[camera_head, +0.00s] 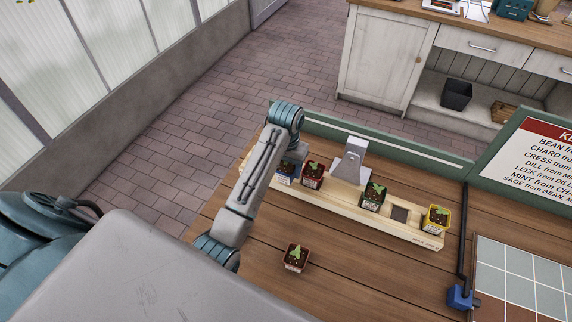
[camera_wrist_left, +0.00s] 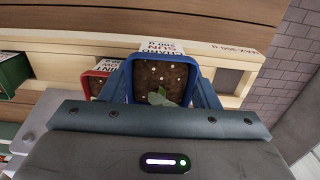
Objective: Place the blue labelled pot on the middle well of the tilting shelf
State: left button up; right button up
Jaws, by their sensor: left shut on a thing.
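The blue pot (camera_wrist_left: 160,80) holds dark soil and a small seedling, and its white label reads CHARD, SUN. My left gripper (camera_wrist_left: 163,92) is shut on it, with a finger on each side. In the head view the blue pot (camera_head: 285,176) is at the left end of the pale wooden tilting shelf (camera_head: 330,203), partly hidden by my arm. I cannot tell whether it touches the shelf. On the shelf, a red pot (camera_head: 313,174) stands beside it, then a dark green pot (camera_head: 373,197), an empty square well (camera_head: 400,214) and a yellow pot (camera_head: 437,218). My right gripper is not in view.
A grey bracket (camera_head: 352,160) stands at the middle of the shelf's back. Another red pot (camera_head: 296,258) stands on the table in front. A sign (camera_head: 535,150), a blue clamp-like block (camera_head: 460,296) and a tiled panel (camera_head: 522,275) are at the right.

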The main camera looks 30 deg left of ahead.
pick_arm(q)
jog(key=shift+w+a+r+p, duration=0.15)
jog(key=shift+w+a+p, duration=0.6)
jog(key=shift+w+p, duration=0.3)
jog(key=shift+w+a+f, duration=0.15)
jog(key=shift+w+a, duration=0.2)
jog(key=shift+w, duration=0.2)
jog(key=shift+w+a+f, duration=0.1)
jog(key=shift+w+a, duration=0.2)
jog(key=shift+w, duration=0.25)
jog(key=shift+w+a+p, duration=0.1)
jog(key=shift+w+p, duration=0.05)
jog(key=shift+p, duration=0.15)
jog(key=shift+f, duration=0.15)
notch_tip(320, 180, down, 3)
jog(key=shift+f+p, duration=0.1)
jog(key=shift+p, duration=0.95)
jog(key=shift+f, duration=0.1)
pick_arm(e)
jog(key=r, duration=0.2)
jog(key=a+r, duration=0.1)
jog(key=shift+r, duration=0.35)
pick_arm(q)
jog(key=shift+f, duration=0.1)
